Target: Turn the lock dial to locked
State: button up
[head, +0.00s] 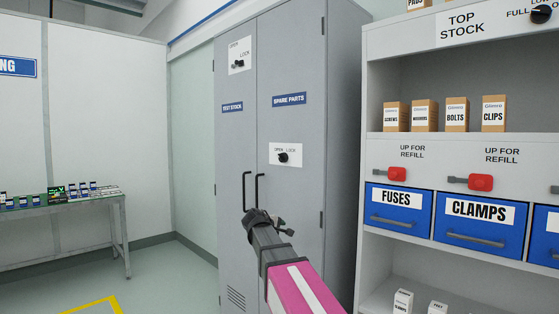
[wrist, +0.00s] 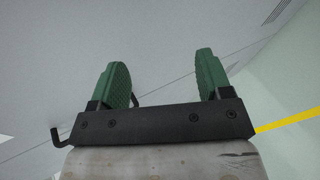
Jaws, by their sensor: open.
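A grey two-door cabinet (head: 292,85) carries two black dials on white plates marked OPEN and LOCK. One dial (head: 238,64) is high on the left door, labelled TEST STOCK. The other dial (head: 283,157) is mid-height on the right door, labelled SPARE PARTS. Both knobs are too small to tell their setting. My gripper (head: 266,217) is in front of the cabinet, below the lower dial and apart from it. In the wrist view its green-padded fingers (wrist: 161,60) are spread with nothing between them. No dial shows in the wrist view.
Two black door handles (head: 252,190) stick out beside my gripper. A shelf unit (head: 380,149) on the right holds boxes, blue drawers and red levers (head: 480,182). A table (head: 85,197) with small items stands at left. Floor between table and cabinet is clear.

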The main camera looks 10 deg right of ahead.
jog(key=w+a+r+n+t+h, duration=0.1)
jog(key=w+a+r, duration=0.1)
jog(key=r, duration=0.6)
jog(key=w+a+r+n+t+h, duration=0.1)
jog(key=r+n, duration=0.1)
jog(key=r, duration=0.5)
jog(key=n+t+h, duration=0.2)
jog(key=t, duration=0.1)
send_near(280, 158)
jog(key=x, duration=0.9)
jog(key=shift+w+d, duration=0.25)
jog(key=shift+d, duration=0.05)
jog(key=c, duration=0.9)
